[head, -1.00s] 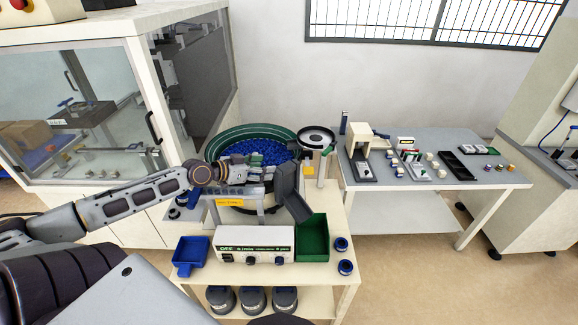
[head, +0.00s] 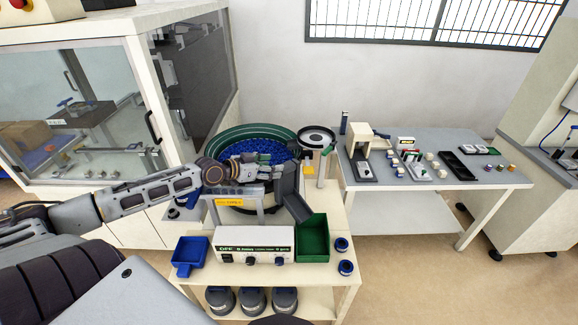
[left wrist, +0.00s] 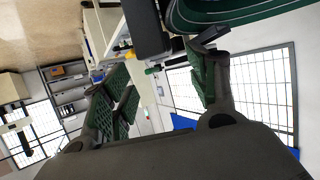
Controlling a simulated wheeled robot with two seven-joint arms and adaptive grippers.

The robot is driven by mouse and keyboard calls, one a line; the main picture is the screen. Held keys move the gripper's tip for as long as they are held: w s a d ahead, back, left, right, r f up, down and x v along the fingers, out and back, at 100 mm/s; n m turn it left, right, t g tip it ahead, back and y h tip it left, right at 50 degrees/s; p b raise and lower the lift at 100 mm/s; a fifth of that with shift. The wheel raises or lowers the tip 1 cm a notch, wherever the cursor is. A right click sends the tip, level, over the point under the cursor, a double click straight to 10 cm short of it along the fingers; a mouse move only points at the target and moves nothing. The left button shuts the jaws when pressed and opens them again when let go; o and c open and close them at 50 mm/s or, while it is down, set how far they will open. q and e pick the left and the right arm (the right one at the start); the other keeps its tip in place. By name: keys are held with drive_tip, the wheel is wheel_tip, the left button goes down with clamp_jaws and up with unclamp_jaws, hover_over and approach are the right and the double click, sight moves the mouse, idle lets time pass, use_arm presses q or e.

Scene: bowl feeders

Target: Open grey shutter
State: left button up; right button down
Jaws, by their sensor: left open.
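The grey shutter (head: 287,178) is a dark grey flap at the right end of the bowl feeder's outlet, above a dark grey chute (head: 298,207). My left gripper (head: 268,158) is over the front edge of the feeder bowl, just left of the flap. A dark grey block, probably the same flap, shows at the top of the left wrist view (left wrist: 147,27). There the left gripper's two green-padded fingers (left wrist: 155,68) are spread with nothing between them. I cannot tell whether a finger touches the flap. My right gripper is not in view.
The green-rimmed bowl (head: 225,140) holds blue parts behind my gripper. A green bin (head: 313,240), a white control box (head: 254,244) and a blue scoop (head: 189,255) stand in front. A round-topped stand (head: 316,137) rises close right. A glass-sided cabinet (head: 90,110) is at left.

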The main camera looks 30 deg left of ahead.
sight(287, 165)
use_arm(q)
drive_tip(key=shift+x, duration=4.6)
clamp_jaws()
